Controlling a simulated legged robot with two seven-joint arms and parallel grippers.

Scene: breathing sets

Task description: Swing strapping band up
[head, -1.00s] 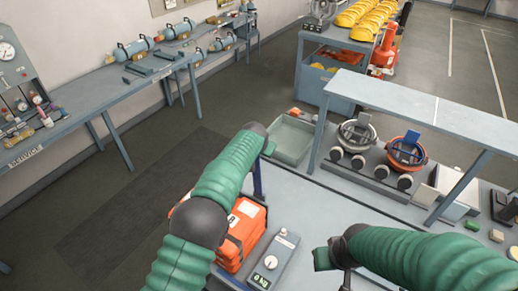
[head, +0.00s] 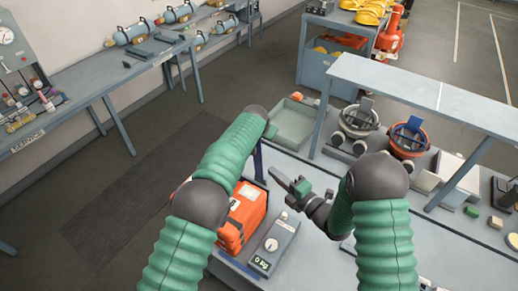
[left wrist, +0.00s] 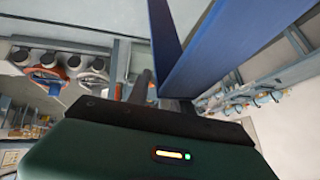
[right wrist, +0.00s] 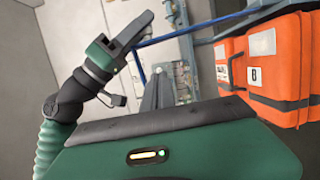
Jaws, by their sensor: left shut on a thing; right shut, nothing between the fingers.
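The blue strapping band shows in the head view as a short upright strip (head: 258,165) below my left gripper (head: 270,131). In the left wrist view it is a wide blue band (left wrist: 245,40) rising from between the fingers, with a second length beside it. My left gripper is shut on it; the right wrist view shows this gripper (right wrist: 122,45) from the side, with the band (right wrist: 190,32) running off to the right. An orange bag (head: 243,212) lies under my left arm, its left part hidden. My right gripper (head: 280,179) is shut and empty, right of the bag's far end.
A grey scale (head: 274,245) reading 0 kg stands right of the bag. A grey-green tray (head: 293,125) lies beyond the left gripper. A raised shelf (head: 420,95) stands over two round masks at the right. The bench between scale and shelf is partly clear.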

